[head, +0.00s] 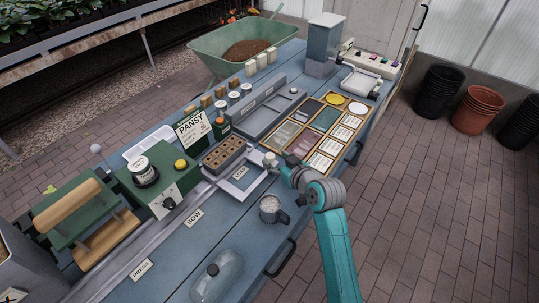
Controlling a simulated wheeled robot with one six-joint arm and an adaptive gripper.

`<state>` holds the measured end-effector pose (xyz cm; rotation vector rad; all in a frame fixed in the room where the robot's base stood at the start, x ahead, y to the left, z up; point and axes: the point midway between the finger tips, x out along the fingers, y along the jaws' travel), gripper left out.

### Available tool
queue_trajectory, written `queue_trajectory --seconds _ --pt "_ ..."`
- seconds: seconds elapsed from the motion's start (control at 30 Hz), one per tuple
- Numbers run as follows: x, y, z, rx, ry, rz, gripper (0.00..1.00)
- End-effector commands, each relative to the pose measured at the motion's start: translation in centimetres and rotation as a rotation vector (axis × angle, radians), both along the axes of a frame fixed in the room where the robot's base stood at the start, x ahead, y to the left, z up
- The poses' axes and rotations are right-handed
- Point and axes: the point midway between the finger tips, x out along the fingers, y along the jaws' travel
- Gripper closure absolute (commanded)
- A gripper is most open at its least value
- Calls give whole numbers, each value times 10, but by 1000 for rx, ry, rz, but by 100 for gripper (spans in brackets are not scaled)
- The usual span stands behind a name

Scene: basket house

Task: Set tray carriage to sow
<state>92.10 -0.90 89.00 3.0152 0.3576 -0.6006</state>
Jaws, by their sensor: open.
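The tray carriage (209,171) is a grey frame on the long rail of the blue-grey bench. It carries a brown seed tray (225,153) with several dark holes. It stands beside a label (240,172) whose word is too small to read surely. The SOW label (194,217) lies farther down the rail toward the lower left, past the carriage. My gripper (277,163) is open at the carriage's right side, close to a small pale rounded part. I cannot tell whether they touch. The fingertips are small and partly hidden by my wrist.
A metal mug (272,211) and a clear domed cover (217,277) stand along the front edge. A green dial box (157,183) stands behind the rail. A PRESS label (142,270) is at lower left. A wooden case of packets (321,128) is to the right.

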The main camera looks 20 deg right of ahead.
Motion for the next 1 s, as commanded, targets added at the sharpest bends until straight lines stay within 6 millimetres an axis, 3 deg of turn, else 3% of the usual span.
queue_trajectory --seconds 0.1,0.3,0.7,0.93,1.0 --pt "18 5 -8 0 1 1 41" --pt "37 9 -16 1 1 0 41" --pt "42 10 -18 1 -1 -1 41" --pt "42 10 -18 1 -1 0 98" --pt "42 10 -18 1 -1 -1 100"
